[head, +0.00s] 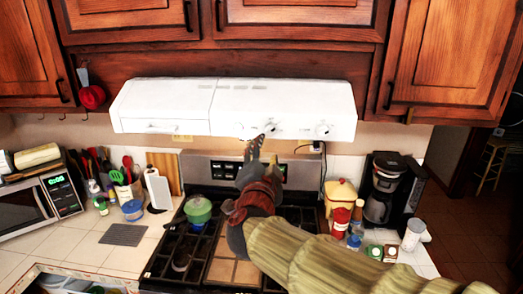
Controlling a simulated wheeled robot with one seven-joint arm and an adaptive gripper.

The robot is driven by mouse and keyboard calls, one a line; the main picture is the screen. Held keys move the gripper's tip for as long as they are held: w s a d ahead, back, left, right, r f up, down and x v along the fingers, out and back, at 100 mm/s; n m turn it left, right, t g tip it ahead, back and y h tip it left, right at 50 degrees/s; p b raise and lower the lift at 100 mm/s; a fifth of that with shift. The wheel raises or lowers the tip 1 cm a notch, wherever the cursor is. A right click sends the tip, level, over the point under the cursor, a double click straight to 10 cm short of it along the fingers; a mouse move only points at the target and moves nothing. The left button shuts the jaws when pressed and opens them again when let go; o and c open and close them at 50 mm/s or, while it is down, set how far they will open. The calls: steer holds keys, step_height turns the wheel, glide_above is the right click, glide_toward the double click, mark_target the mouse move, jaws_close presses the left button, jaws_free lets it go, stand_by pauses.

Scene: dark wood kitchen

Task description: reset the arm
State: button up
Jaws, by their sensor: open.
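My gripper (265,146) is at the end of my arm, which reaches in from the lower right. Its fingers are apart and appear empty. The fingertips point up and away, in front of the white range hood (240,107) near its lower edge. I cannot tell whether they touch the hood. My arm hides part of the stove (219,272) and its back panel.
A green pot (198,208) sits on the stove's left side. A microwave (35,207), utensils and a paper towel roll (158,188) stand on the left counter. A coffee maker (384,189), a yellow canister (341,196) and several jars stand right. Wooden cabinets (449,50) hang above.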

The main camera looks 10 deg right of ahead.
steer(key=s+a+f+n+g+y, duration=0.3)
steer(key=a+f+n+y, duration=0.55)
steer(key=a, duration=0.45)
steer(key=s+f+n+g+y+b, duration=0.2)
steer(key=s+f+n+g, duration=0.25)
steer(key=s+f, duration=0.6)
steer(key=s+d+f+g+h+b, duration=0.2)
steer(key=s+d+f+b, duration=0.2)
steer(key=s+d+f, duration=0.2)
steer(key=s+d+f+g+h+b, duration=0.2)
steer(key=s+d+f, duration=0.4)
steer(key=s+d, duration=0.4)
steer(key=shift+s+d+f+n+h+b, duration=0.25)
steer(key=shift+d+h+b, duration=0.25)
steer(key=shift+b, duration=0.45)
steer(key=shift+r, duration=0.1)
